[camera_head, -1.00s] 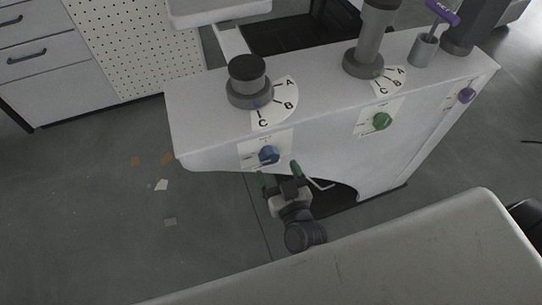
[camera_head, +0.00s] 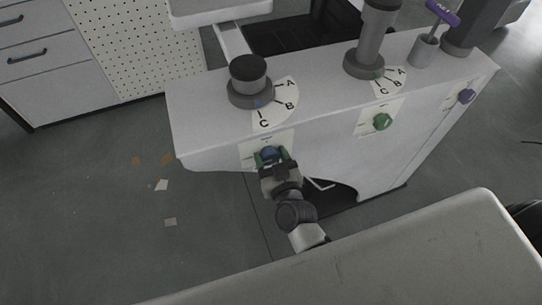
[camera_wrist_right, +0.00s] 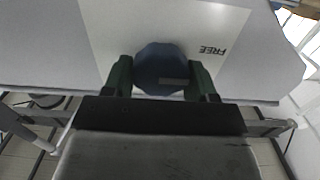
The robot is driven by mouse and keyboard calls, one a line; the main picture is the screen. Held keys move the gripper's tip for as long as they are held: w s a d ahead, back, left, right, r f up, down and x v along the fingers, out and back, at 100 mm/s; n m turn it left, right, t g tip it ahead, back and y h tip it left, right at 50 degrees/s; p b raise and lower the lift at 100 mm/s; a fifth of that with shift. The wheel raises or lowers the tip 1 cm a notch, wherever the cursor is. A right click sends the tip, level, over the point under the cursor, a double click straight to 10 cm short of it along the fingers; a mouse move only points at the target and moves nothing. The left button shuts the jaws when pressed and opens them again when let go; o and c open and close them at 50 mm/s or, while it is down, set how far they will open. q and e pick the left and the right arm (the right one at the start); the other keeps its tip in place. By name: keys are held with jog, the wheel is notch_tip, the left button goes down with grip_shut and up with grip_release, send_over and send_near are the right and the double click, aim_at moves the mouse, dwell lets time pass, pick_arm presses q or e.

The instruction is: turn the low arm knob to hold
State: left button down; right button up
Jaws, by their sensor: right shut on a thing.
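The blue knob (camera_head: 269,151) sits on a white label plate on the front face of the grey console (camera_head: 215,140), below the shortest column (camera_head: 249,82). My right gripper (camera_head: 270,155) reaches it from the front, its green fingertips on either side. In the right wrist view the blue knob (camera_wrist_right: 160,62) fills the gap between the green fingers of my right gripper (camera_wrist_right: 161,77), which is shut on it. The word FREE shows upside down on the plate to the right of the knob; other lettering is hidden or unreadable. My left gripper is not in view.
A green knob (camera_head: 381,121) and a purple knob (camera_head: 466,96) sit farther right on the console. Dials lettered A, B, C lie beside the short column and a taller column (camera_head: 370,45). A purple-handled tool (camera_head: 442,14) stands in a grey cup (camera_head: 423,49).

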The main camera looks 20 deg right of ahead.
jog(key=shift+m, duration=0.3)
jog(key=m+p, duration=0.1)
jog(key=m, duration=0.1)
jog(key=shift+d+r+m+p, duration=0.1)
jog(key=shift+m+p, duration=0.2)
jog(key=m+p, duration=0.1)
jog(key=m, duration=0.3)
jog(key=shift+d+m, duration=0.1)
jog(key=shift+m, duration=0.2)
jog(key=m, duration=0.4)
jog(key=shift+f+m, duration=0.25)
jog(key=shift+m, duration=0.05)
jog(key=m+b, duration=0.1)
jog(key=m, duration=0.4)
jog(key=shift+d+f, duration=0.1)
jog(key=shift+m, duration=0.4)
jog(key=o, duration=0.9)
jog(key=shift+c, duration=0.2)
